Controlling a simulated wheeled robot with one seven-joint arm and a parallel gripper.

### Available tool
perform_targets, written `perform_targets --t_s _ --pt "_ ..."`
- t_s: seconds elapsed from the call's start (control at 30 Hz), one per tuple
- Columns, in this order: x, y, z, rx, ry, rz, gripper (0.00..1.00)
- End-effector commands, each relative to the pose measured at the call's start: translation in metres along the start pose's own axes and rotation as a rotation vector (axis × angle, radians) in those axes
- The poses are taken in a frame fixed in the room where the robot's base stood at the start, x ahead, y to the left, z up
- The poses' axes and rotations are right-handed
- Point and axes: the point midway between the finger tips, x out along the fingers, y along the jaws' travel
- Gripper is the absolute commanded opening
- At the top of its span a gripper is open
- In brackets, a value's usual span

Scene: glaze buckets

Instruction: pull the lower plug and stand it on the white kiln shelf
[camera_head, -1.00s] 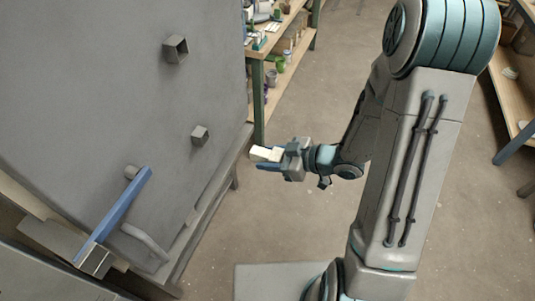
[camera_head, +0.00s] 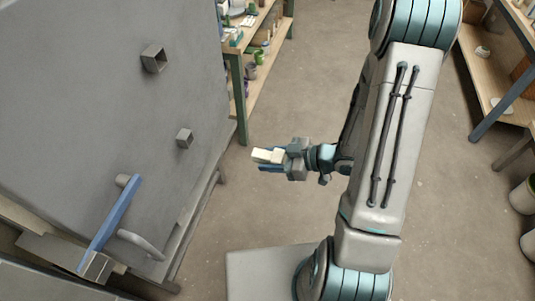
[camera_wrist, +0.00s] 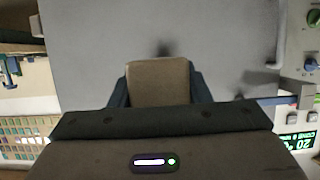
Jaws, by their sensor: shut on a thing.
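My gripper (camera_head: 271,160) is shut on a cream, block-shaped plug (camera_head: 262,155) and holds it in the air, pointing left toward the grey kiln door (camera_head: 90,110). In the wrist view the plug's tan end (camera_wrist: 158,80) sits between the dark fingers. I cannot make out the white kiln shelf for certain.
A blue lever (camera_head: 108,222) and a grey curved handle (camera_head: 141,244) stick out from the door. A green-framed bench (camera_head: 240,85) with jars stands behind. The wrist view shows a control panel (camera_wrist: 300,60) at right. Floor right of the kiln is open.

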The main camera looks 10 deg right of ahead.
Motion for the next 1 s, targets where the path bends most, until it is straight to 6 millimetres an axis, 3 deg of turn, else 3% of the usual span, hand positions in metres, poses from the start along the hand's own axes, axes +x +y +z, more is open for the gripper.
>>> perform_targets --t_s 0.4,0.83,1.0 --pt "-0.019 0.0 0.008 0.001 0.001 0.002 0.19" --pt "-0.022 0.0 0.009 0.001 0.001 0.003 0.19" --pt "-0.019 0.017 0.008 0.025 -0.002 0.075 0.19"
